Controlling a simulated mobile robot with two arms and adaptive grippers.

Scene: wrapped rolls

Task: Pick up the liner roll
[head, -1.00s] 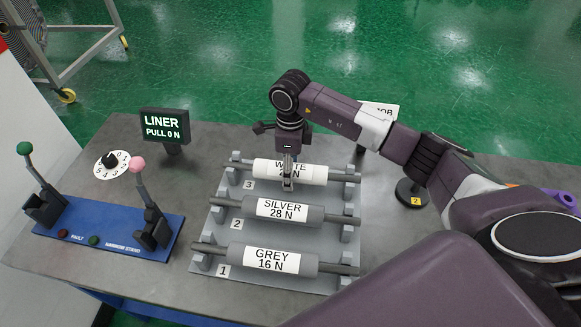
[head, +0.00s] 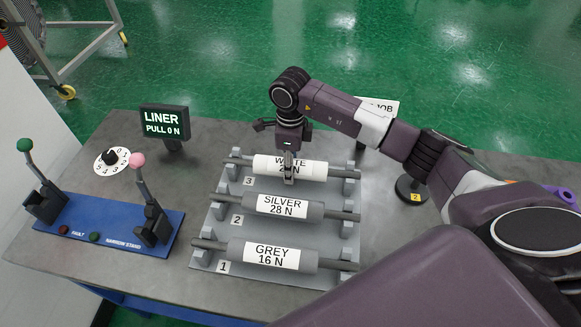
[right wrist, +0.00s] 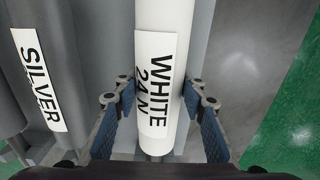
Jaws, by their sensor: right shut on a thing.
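Three wrapped rolls lie on a grey rack (head: 225,228). The white roll (head: 315,168), labelled WHITE, is in slot 3 at the back; its number is partly covered in the head view but reads 24 N in the right wrist view (right wrist: 178,25). The silver roll (head: 316,208), 28 N, is in slot 2, and the grey roll (head: 308,258), 16 N, in slot 1. No roll is labelled liner. My right gripper (head: 289,175) points down at the white roll, its fingers (right wrist: 160,120) shut on it from both sides. The white roll still rests on the rack. My left gripper is not in view.
A display (head: 164,122) reads LINER, PULL 0 N. A numbered dial (head: 110,158) and a blue stand (head: 105,228) with green- and pink-knobbed levers are at the left. A card (head: 380,107) marked JOB is mostly hidden behind my arm.

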